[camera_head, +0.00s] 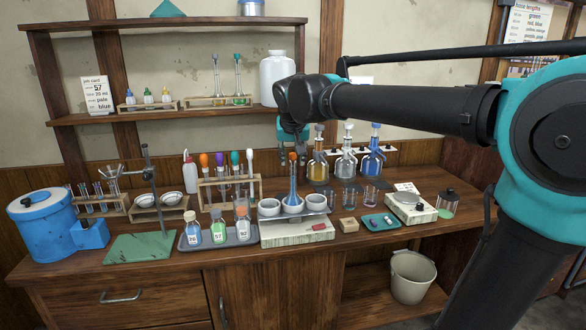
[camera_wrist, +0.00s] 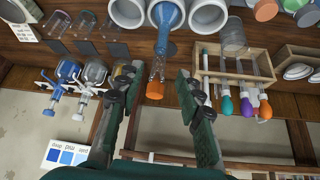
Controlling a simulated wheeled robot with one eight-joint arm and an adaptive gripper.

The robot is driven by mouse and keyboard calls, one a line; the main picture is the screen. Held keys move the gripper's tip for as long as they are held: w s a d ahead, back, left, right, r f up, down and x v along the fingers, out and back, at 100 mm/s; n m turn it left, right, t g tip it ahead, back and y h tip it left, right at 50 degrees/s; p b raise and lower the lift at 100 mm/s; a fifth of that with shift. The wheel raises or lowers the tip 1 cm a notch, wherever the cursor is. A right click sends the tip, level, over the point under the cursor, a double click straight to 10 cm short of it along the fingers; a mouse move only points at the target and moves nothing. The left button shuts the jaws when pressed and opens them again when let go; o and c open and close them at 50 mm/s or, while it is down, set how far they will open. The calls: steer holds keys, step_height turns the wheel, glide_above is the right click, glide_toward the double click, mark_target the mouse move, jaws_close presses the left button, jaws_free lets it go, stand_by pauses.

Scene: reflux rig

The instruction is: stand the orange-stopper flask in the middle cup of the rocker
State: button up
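The orange-stopper flask (camera_head: 292,190) holds blue liquid and stands upright, its base in the middle cup of the rocker (camera_head: 290,235). In the wrist view the flask (camera_wrist: 167,15) shows its blue body inside the middle of three white cups, with its clear neck and orange stopper toward me. My gripper (camera_head: 293,150) is above the flask, around the stopper's height. In the wrist view my gripper (camera_wrist: 157,73) is open, one finger on each side of the neck, with gaps to both. The flask's bottom is hidden by the cup.
A rack of tubes with coloured tops (camera_head: 228,190) stands left of the flask. Several stoppered bottles (camera_head: 346,160) stand behind and to the right. A tray of small jars (camera_head: 215,240) sits left of the rocker, and a scale (camera_head: 410,207) sits to the right.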

steer(key=s+d+f+g, duration=0.1)
steer(key=s+d+f, duration=0.3)
steer(key=d+f, duration=0.4)
steer(key=s+d+f, duration=0.4)
steer(key=d+f, duration=0.4)
steer(key=d, duration=0.1)
steer(key=s+d+f, duration=0.4)
steer(key=s+f, duration=0.3)
steer(key=s+d+f+m+g, duration=0.1)
steer(key=s+d+f, duration=0.3)
steer(key=s+f, duration=0.4)
steer(key=shift+d+f+h, duration=0.15)
steer(key=shift+d+h, duration=0.15)
steer(key=shift+d, duration=0.05)
